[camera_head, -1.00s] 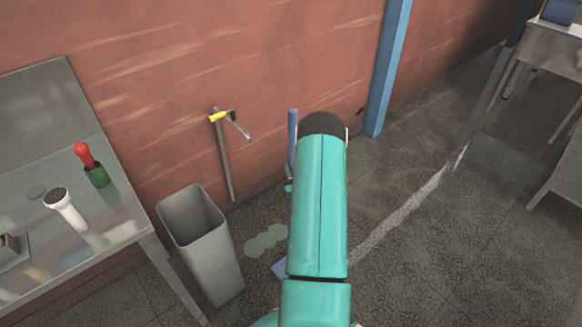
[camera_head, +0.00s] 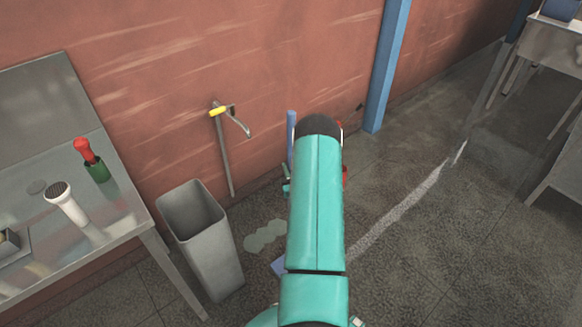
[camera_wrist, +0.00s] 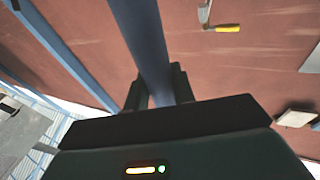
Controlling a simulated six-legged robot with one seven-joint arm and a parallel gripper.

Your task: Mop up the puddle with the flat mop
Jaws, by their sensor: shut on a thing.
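The puddle (camera_head: 264,236) is a pale grey-green patch on the dark floor, to the right of the grey bin. My arm hides most of the mop in the head view. In the wrist view my gripper (camera_wrist: 158,92) is shut around the thick blue handle (camera_wrist: 140,35). In the head view my gripper is mostly hidden behind my arm.
A grey open bin (camera_head: 201,240) stands close left of the puddle. A metal table (camera_head: 105,225) with a red-and-green item and a white brush-like item is at the left. A yellow-handled tool (camera_head: 222,150) is at the red wall.

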